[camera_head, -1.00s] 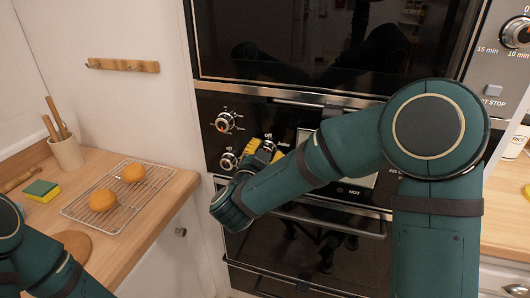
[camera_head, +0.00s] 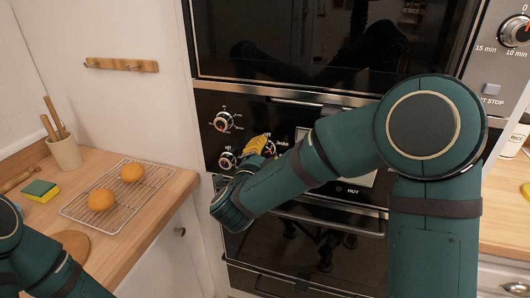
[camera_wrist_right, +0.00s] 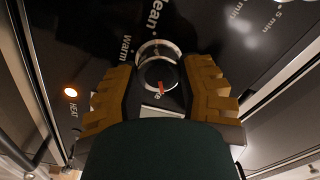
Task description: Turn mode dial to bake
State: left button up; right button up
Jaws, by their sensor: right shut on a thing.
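The mode dial (camera_wrist_right: 157,74) is a round dark knob with a silver ring and a red pointer, on the black oven panel. In the right wrist view "Clean" and "Warm" are printed beside it; the red pointer is toward the bottom, near letters ending in "e", partly hidden. My right gripper (camera_wrist_right: 160,88) has its two yellow fingers on either side of the knob and is shut on it. In the head view the right gripper (camera_head: 259,146) covers most of the dial (camera_head: 269,149). My left arm shows at the left edge; its gripper is out of frame.
Two other knobs, upper (camera_head: 224,122) and lower (camera_head: 227,160), sit left of the gripper. An orange lamp (camera_wrist_right: 70,92) marked "HEAT" glows. An oven handle (camera_head: 330,222) runs below. A counter with a wire rack (camera_head: 113,207) and two buns stands at left.

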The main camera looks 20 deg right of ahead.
jog(key=shift+r, duration=0.15)
jog(key=o, duration=1.2)
jog(key=shift+w+d, duration=0.1)
jog(key=shift+o, duration=0.2)
jog(key=v, duration=1.2)
